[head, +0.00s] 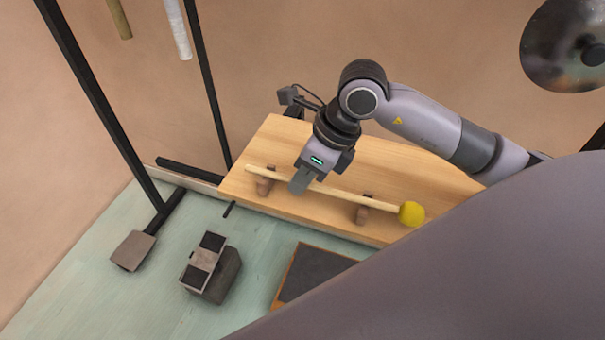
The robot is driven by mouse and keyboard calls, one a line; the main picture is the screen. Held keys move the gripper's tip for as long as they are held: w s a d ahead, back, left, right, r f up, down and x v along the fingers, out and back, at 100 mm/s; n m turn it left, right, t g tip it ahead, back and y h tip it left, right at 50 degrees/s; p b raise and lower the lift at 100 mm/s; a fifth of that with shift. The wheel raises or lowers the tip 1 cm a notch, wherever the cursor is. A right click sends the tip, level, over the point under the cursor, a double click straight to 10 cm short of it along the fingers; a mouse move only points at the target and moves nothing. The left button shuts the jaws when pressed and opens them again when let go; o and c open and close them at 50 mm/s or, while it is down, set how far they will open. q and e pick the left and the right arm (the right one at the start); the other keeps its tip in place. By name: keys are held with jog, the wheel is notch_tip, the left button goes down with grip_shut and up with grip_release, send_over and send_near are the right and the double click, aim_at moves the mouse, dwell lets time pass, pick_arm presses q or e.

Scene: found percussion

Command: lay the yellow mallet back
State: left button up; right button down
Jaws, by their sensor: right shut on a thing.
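The yellow mallet has a pale wooden stick and a round yellow head (411,213). It lies lengthwise over two small brown rests (363,209) on a light wooden board (410,170), with its head to the right, past the right rest. The stick seems to be at the height of the rests; I cannot tell whether it touches both. My right gripper (301,183) points down and is shut on the stick between the two rests, nearer the left one (264,186). The fingers hide a short part of the stick. My left gripper is not in view.
A grey block with dark pads (207,262) and a dark panel in a wooden frame (312,272) are on the pale green surface (90,290) in front. Black stand poles (95,95) rise at left, with hanging tubes (178,28). A dark cymbal (565,45) is at upper right.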

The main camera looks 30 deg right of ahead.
jog(key=shift+f+b, duration=0.25)
jog(key=shift+b, duration=0.15)
dwell(0.3)
jog(key=c, duration=1.1)
grip_release()
jog(key=shift+r, duration=0.1)
jog(key=v, duration=0.7)
